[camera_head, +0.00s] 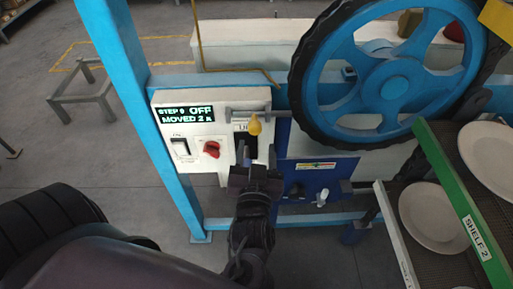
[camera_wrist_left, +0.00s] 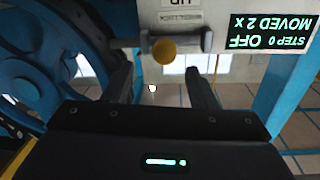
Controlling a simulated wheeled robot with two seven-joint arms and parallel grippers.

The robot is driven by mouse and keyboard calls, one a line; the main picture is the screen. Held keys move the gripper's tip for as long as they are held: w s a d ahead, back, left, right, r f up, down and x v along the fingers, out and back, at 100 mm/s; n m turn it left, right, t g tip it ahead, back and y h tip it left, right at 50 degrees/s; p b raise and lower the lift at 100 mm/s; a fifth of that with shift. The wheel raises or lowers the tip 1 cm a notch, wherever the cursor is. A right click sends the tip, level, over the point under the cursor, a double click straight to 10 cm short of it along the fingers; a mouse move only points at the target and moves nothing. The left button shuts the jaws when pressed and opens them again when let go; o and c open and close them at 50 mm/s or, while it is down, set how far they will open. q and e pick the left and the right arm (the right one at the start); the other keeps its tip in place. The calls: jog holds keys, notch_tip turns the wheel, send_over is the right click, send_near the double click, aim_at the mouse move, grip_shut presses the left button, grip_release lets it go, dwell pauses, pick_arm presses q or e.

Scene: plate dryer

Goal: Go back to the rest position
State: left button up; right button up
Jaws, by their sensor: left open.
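My left gripper (camera_head: 257,154) is in front of the white control panel (camera_head: 183,150), just below a lever with a yellow knob (camera_head: 254,125). In the left wrist view, the gripper (camera_wrist_left: 160,75) has its two fingers spread apart with nothing between them. The yellow knob (camera_wrist_left: 165,50) shows beyond the fingertips, apart from them as far as I can tell. The panel display (camera_head: 187,114) reads "STEP 0 OFF" and "MOVED 2 x". My right gripper is not in view.
A large blue wheel (camera_head: 397,76) with a dark rim stands right of the panel. A blue post (camera_head: 130,80) stands left of it. A green-edged rack (camera_head: 455,195) labelled "SHELF 2" holds white plates (camera_head: 433,216) at the right. A grey stand (camera_head: 85,97) is on the floor at the back left.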

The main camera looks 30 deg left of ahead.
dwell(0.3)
pick_arm(q)
jog(key=d+f+m+g+h+b, duration=0.1)
jog(key=d+f+m+g+h, duration=0.15)
jog(key=f, duration=1.45)
jog(key=d+f+m+g+h, duration=0.15)
jog(key=f+m+h, duration=0.25)
jog(key=f, duration=1.3)
jog(key=s+a+f+g, duration=0.2)
jog(key=s+f, duration=0.3)
jog(key=f, duration=0.3)
jog(key=s+a+f+g, duration=0.1)
jog(key=s+f+g, duration=0.2)
jog(key=s+f, duration=0.4)
jog(key=s+a+f+g+h, duration=0.1)
jog(key=s+f+g, duration=0.2)
jog(key=s+f, duration=0.3)
jog(key=s+a+f+g+b, duration=0.1)
jog(key=s+f, duration=0.5)
jog(key=s, duration=0.7)
jog(key=shift+a+f+g+h, duration=0.15)
jog(key=shift+a+g+h, duration=0.2)
jog(key=shift+a+g, duration=0.45)
jog(key=shift+d+n, duration=0.2)
jog(key=shift+n, duration=0.05)
